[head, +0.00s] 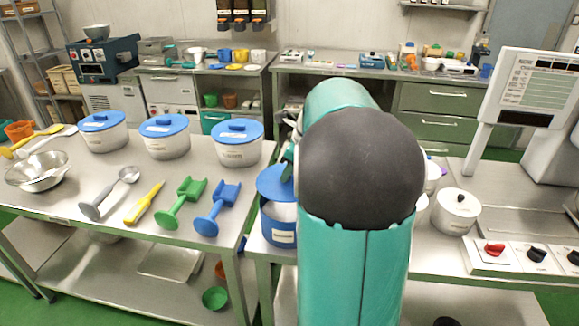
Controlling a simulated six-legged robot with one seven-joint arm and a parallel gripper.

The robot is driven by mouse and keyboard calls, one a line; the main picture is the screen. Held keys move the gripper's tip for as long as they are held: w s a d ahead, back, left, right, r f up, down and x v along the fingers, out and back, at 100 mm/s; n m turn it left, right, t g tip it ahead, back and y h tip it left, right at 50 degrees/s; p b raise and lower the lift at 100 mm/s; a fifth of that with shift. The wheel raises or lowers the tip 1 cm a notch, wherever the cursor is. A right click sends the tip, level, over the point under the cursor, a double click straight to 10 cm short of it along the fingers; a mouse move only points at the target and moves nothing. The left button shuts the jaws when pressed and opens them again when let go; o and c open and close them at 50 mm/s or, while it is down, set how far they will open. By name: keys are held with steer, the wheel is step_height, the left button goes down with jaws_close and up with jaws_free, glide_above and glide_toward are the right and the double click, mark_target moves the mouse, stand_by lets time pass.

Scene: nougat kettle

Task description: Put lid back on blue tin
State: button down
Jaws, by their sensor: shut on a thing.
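The blue tin (272,230) stands on the metal bench just left of my arm, with a white label on its front. Its right side is hidden behind my arm. Its top is open and pale contents show inside. The blue lid (270,183) is above the tin, apart from its front rim, and its right part is hidden. My gripper (289,168) shows only in part beside my arm, at the lid's top, and is shut on the lid. The fingertips are mostly hidden.
White tubs with blue lids (237,143) stand on the left table. A green scoop (183,203), a blue scoop (217,207), a yellow tool (145,203) and a metal ladle (108,193) lie before them. A lidded white pot (456,211) stands right of my arm.

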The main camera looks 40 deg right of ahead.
mark_target(293, 182)
steer(key=shift+s+d+f, duration=0.1)
steer(key=shift+s+f, duration=0.05)
steer(key=shift+f, duration=2.85)
steer(key=shift+f, duration=0.4)
steer(key=c, duration=0.7)
jaws_free()
steer(key=shift+r, duration=0.1)
steer(key=shift+r, duration=3.4)
